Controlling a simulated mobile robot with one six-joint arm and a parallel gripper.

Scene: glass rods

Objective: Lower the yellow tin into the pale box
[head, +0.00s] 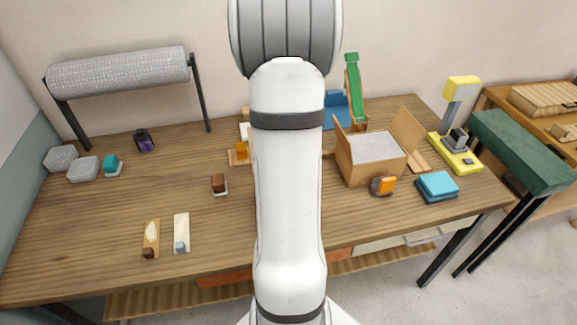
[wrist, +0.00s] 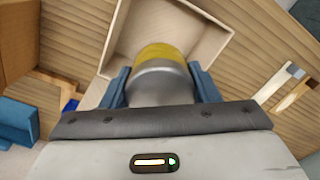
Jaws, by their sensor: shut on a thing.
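The yellow tin (wrist: 160,53) shows in the wrist view, with a yellow end and a silver side. My gripper (wrist: 162,86) is shut on it, one blue finger on each side. The pale box (wrist: 150,20) lies open beyond the tin in the wrist view. The tin overlaps the box's near part and hides some of it. I cannot tell how high the tin is above the box floor. In the head view my arm hides the gripper and the tin, and I cannot make out the pale box there.
A cardboard box (head: 358,170) with open flaps stands right of my arm in the head view. An orange-and-dark object (head: 383,186) and a blue block (head: 437,185) sit near it. A small brown block (head: 218,183) and two narrow strips (head: 182,228) lie left. Bare wood surrounds them.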

